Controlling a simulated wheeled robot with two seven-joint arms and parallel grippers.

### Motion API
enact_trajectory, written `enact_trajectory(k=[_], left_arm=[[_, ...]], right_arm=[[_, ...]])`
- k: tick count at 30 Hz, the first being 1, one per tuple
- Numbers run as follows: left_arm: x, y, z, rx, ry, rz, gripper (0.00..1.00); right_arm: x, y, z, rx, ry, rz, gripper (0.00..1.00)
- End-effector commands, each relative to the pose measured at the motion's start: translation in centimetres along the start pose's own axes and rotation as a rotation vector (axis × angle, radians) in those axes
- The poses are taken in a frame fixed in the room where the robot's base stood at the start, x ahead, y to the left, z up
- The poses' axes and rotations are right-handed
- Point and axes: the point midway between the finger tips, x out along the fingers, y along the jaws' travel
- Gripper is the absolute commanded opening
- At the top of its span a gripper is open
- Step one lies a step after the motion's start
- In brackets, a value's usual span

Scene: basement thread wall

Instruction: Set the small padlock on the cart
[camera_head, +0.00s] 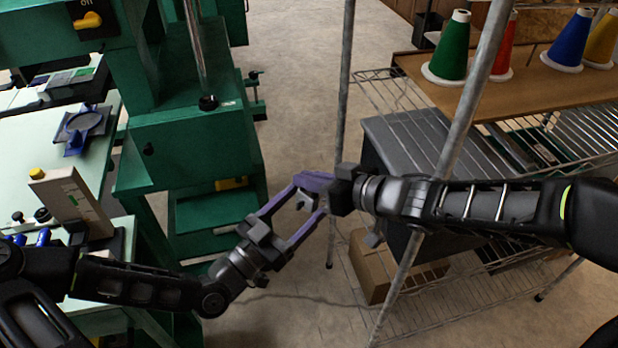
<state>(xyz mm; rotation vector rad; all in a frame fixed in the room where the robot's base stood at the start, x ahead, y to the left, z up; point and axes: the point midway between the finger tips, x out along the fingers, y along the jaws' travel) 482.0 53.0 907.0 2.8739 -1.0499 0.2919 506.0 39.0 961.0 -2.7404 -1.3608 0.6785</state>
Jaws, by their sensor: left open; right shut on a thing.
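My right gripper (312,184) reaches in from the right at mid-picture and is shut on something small. A small pale grey piece (305,203) shows just below its purple fingers; it may be the padlock, but it is too small and covered to tell. My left gripper (308,198) comes up from the lower left, open, its two purple fingers spread around the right gripper's tips. Whether they touch is unclear. No thing is plainly a cart; the wire-shelf rack (382,92) with grey metal poles at the right may be it.
Green (449,50), red (503,50) and blue (568,42) cones stand on the rack's wooden board (520,95). A grey box (400,140) and a cardboard box (362,262) sit lower. A green machine (190,150) and pale table (30,150) are left. Floor (290,60) is clear between.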

Motion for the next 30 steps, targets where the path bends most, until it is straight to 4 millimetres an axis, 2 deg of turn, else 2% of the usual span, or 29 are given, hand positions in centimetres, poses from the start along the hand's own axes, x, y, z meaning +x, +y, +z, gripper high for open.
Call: enact_trajectory(k=[8,11,14,17,19,23,26,30], left_arm=[[0.0,0.1,0.2,-0.006,-0.006,0.002,0.67],[0.1,0.5,1.0,-0.031,-0.034,0.008,0.67],[0.1,1.3,3.0,-0.085,-0.098,0.019,0.67],[-0.1,2.7,6.0,-0.171,-0.203,0.032,0.67],[-0.7,4.0,8.8,-0.247,-0.303,0.039,0.67],[-2.9,6.9,14.8,-0.408,-0.537,0.035,0.67],[-6.0,9.1,19.4,-0.531,-0.746,0.005,0.67],[-11.7,11.2,24.7,-0.683,-1.038,-0.098,0.67]], right_arm=[[0.0,0.0,0.0,0.000,0.001,0.000,0.00],[0.0,0.0,0.0,0.000,0.001,0.000,0.00],[0.0,0.0,0.0,0.000,0.001,0.000,0.00],[0.0,0.0,0.0,0.000,0.001,0.000,0.00],[0.0,0.0,0.0,0.000,0.001,0.000,0.00],[0.0,0.0,0.0,0.000,0.001,0.000,0.00],[0.0,0.0,0.0,0.000,0.001,0.000,0.00],[0.0,0.0,0.0,0.000,0.001,0.000,0.00]])
